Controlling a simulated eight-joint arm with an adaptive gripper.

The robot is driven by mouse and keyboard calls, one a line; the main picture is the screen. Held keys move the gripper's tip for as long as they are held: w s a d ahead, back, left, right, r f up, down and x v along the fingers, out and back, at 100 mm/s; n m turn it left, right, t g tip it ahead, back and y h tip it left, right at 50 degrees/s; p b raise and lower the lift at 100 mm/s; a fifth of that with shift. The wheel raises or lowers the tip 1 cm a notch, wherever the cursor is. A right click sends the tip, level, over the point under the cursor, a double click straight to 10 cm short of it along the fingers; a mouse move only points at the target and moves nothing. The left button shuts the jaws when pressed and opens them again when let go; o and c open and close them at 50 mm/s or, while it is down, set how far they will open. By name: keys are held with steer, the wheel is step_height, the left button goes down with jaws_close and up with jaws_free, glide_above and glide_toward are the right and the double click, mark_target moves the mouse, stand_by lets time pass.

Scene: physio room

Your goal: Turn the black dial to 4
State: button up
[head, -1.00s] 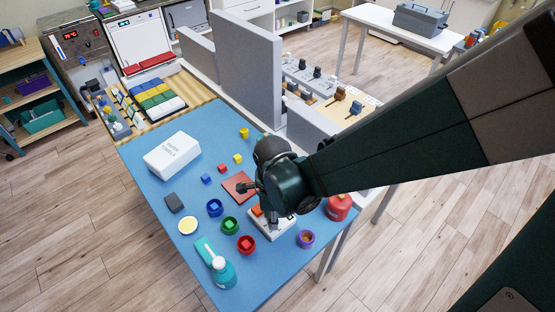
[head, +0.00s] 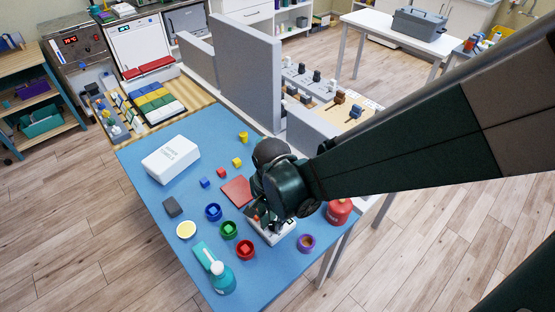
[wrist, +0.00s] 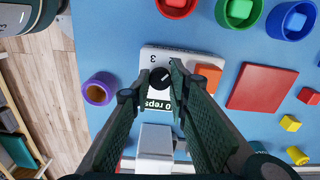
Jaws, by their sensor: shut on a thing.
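The black dial (wrist: 160,76) with a white mark sits on a white box (wrist: 150,52) printed with upside-down numerals, a 3 among them, and "reps". My gripper (wrist: 157,84) points at the dial, with one finger on either side, and is shut on it. The 4 is not readable, and I cannot tell which numeral the mark points to. In the head view the white box (head: 280,237) is on the blue table, with my gripper (head: 260,215) over it hiding the dial. An orange block-like part (wrist: 208,76) is on the box beside the gripper.
A purple ring cup (head: 306,243), a red cup (head: 245,249), a green cup (head: 228,230) and a red canister (head: 339,211) stand close around the box. A red square (head: 237,191) lies behind it. A teal bottle (head: 222,278) stands at the front.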

mark_target(273, 225)
steer(key=n, duration=0.5)
steer(key=shift+n, duration=0.3)
steer(key=n, duration=0.6)
steer(key=shift+b, duration=0.35)
steer(key=n, duration=0.6)
steer(key=shift+n, duration=0.3)
steer(key=n, duration=0.6)
steer(key=o, duration=0.6)
steer(key=shift+r, duration=0.2)
steer(key=shift+r, duration=5.8)
